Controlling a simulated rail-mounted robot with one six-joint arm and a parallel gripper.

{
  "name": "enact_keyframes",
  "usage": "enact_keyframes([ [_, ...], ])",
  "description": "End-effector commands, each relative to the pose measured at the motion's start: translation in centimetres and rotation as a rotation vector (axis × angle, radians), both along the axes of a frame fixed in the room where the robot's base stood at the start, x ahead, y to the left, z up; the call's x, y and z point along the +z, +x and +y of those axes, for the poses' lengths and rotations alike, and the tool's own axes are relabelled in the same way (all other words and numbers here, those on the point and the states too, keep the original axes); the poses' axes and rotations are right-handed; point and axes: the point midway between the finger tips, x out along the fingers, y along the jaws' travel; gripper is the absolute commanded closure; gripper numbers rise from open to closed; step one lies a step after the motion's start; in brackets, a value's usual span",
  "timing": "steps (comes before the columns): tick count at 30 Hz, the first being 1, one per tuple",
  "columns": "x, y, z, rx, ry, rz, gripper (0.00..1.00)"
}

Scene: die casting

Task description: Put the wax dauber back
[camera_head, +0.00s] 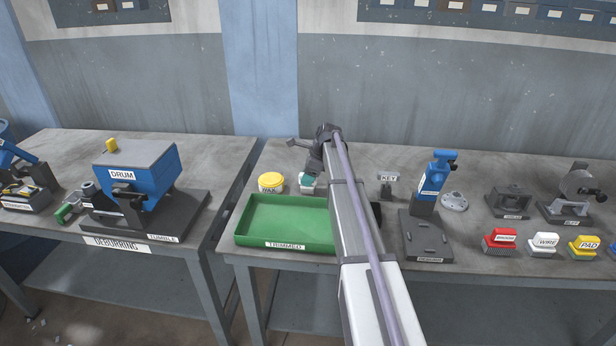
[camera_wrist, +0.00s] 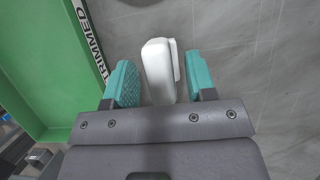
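A white, rounded, elongated thing (camera_wrist: 158,70) lies between my gripper's fingers in the wrist view; it may be the wax dauber, but no label shows on it. My gripper (camera_wrist: 162,82) has teal pads, open, with a gap on each side of the white thing. In the head view my gripper (camera_head: 308,180) is low over the table, just behind the green tray; a bit of white shows under it. The wax tin (camera_head: 270,187), with a yellow lid and a "WAX" label, stands just left of my gripper.
The green "TRIMMED" tray (camera_head: 243,238) lies in front of my gripper. A "KEY" stand (camera_head: 387,186) and a blue press (camera_head: 434,183) stand to the right.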

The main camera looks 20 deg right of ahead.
Motion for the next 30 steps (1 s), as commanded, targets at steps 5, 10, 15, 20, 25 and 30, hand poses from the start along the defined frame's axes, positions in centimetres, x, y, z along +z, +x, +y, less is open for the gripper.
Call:
enact_keyframes([
  [5,0.0,0.0,0.0,0.0,0.0,0.0,0.49],
  [10,1.2,-0.1,-0.2,-0.001,0.0,0.0,0.49],
  [15,4.9,-0.8,-1.2,0.0,0.0,0.0,0.49],
  [20,9.2,-1.7,-2.6,-0.002,0.0,0.001,0.49],
  [25,11.6,-2.3,-3.7,0.0,0.0,0.0,0.49],
  [30,11.5,-2.6,-3.7,0.01,-0.003,-0.001,0.49],
])
